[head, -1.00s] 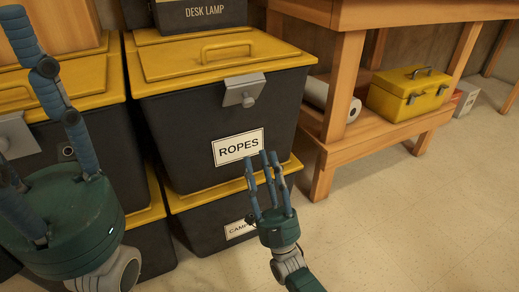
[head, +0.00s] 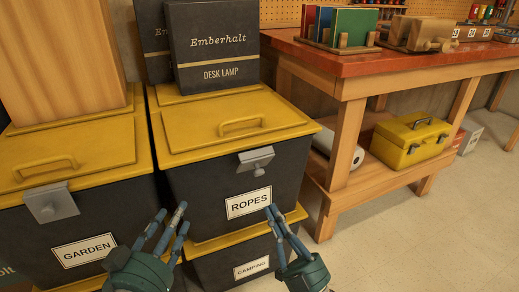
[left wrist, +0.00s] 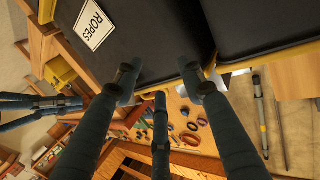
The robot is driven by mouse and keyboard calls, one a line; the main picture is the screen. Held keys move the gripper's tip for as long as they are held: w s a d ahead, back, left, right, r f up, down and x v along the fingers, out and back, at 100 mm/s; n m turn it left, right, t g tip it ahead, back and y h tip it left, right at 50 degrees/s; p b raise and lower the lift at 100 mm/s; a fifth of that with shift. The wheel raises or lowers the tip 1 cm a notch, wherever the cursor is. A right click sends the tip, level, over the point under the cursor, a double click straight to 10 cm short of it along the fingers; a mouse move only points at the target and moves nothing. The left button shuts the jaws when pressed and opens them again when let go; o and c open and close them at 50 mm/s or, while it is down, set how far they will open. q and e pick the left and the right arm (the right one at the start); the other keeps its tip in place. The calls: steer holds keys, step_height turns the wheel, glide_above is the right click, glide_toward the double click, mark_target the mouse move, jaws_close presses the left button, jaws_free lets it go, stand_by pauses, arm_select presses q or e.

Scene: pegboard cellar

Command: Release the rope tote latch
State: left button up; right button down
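The ropes tote (head: 285,182) is dark with a yellow lid (head: 228,122) and a white ROPES label (head: 249,202). Its grey latch plate (head: 256,158) sits at the lid's front edge, with a small knob at its lower part. My left gripper (head: 174,216) is open and empty, low in front of the totes and left of the label. In the left wrist view its fingers (left wrist: 160,80) are spread, and the label also shows (left wrist: 93,24). My right gripper (head: 271,211) looks open and empty, below and right of the label. Neither gripper touches the latch.
The garden tote (head: 110,222) with its own grey latch (head: 50,202) stands on the left. A camping tote (head: 225,266) is underneath. A workbench (head: 400,72) with a yellow toolbox (head: 410,142) is on the right.

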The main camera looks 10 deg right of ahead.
mark_target(251, 163)
arm_select(q)
steer(key=s+a+f+g+y+p, duration=0.25)
steer(key=s+f+g, duration=0.35)
steer(key=s+f, duration=0.4)
steer(key=s+a+f+g+y+p, duration=0.1)
steer(key=s+a+f+g+p, duration=0.3)
steer(key=s+f+g, duration=0.65)
arm_select(e)
step_height(251, 163, up, 5)
steer(key=s+d+n+g+h, duration=0.1)
steer(key=s+g, duration=0.1)
steer(key=g, duration=0.1)
steer(key=x, duration=0.8)
steer(key=shift+w+d+f+b, duration=0.25)
steer(key=shift+b, duration=0.05)
steer(key=shift+w+a+r, duration=0.25)
steer(key=shift+w+a, duration=0.1)
steer(key=shift+w, duration=0.2)
arm_select(q)
steer(key=r+t, duration=0.1)
steer(key=t, duration=0.1)
steer(key=w+r+t, duration=0.1)
steer(key=t, duration=0.1)
steer(key=w+d+r+t+h, duration=0.1)
steer(key=r+t, duration=0.1)
steer(key=shift+w+n, duration=0.25)
steer(key=shift+n, duration=0.15)
steer(key=shift+w, duration=0.1)
